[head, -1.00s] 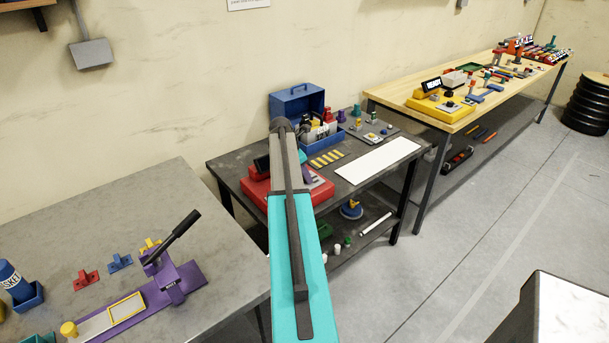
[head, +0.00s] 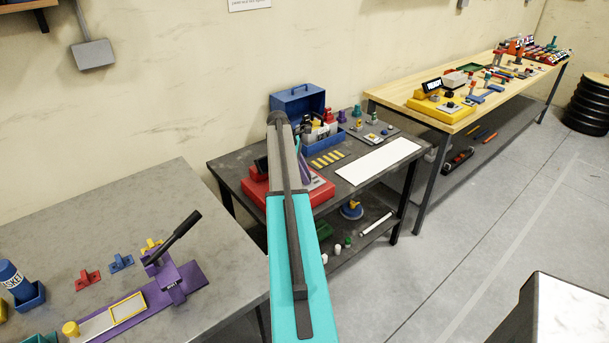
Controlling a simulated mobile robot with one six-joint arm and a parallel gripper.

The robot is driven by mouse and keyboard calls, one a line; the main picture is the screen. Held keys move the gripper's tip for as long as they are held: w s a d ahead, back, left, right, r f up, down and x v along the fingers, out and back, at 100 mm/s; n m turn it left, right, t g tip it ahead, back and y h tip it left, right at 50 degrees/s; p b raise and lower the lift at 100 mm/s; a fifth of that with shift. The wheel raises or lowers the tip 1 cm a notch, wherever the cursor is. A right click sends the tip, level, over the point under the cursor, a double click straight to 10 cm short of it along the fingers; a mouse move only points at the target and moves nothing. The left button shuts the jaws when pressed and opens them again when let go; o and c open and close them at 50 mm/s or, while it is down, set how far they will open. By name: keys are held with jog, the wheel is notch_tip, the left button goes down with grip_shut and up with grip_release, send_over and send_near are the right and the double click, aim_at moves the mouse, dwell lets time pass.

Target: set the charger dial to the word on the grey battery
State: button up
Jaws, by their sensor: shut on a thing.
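My arm, with its teal link and dark grey forearm, reaches up the middle of the head view and covers part of the dark grey table (head: 231,173). My gripper is hidden behind the forearm. A red box-shaped device (head: 318,190) stands on that table, partly behind my arm, with a dark panel at its left. I cannot tell whether it is the charger, and no dial can be made out. A purple piece (head: 306,168) shows just right of the forearm, above the red device. I cannot make out the grey battery or a word on it.
An open blue toolbox (head: 297,101) and a white board (head: 378,161) are on the dark table. A yellow device (head: 440,105) stands on the wooden bench (head: 400,92) at right. A purple lever press (head: 170,280) is on the grey table at left.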

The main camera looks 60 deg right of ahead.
jog(key=shift+w+d+m+y, duration=0.1)
jog(key=shift+m+y, duration=0.3)
jog(key=shift+m, duration=0.7)
jog(key=o, duration=1.1)
jog(key=shift+c, duration=0.2)
jog(key=shift+r, duration=0.15)
jog(key=b+v, duration=0.3)
jog(key=v, duration=1)
jog(key=shift+w+r+b, duration=0.2)
jog(key=shift+w+b, duration=0.05)
jog(key=shift+b, duration=0.1)
jog(key=shift+s, duration=0.1)
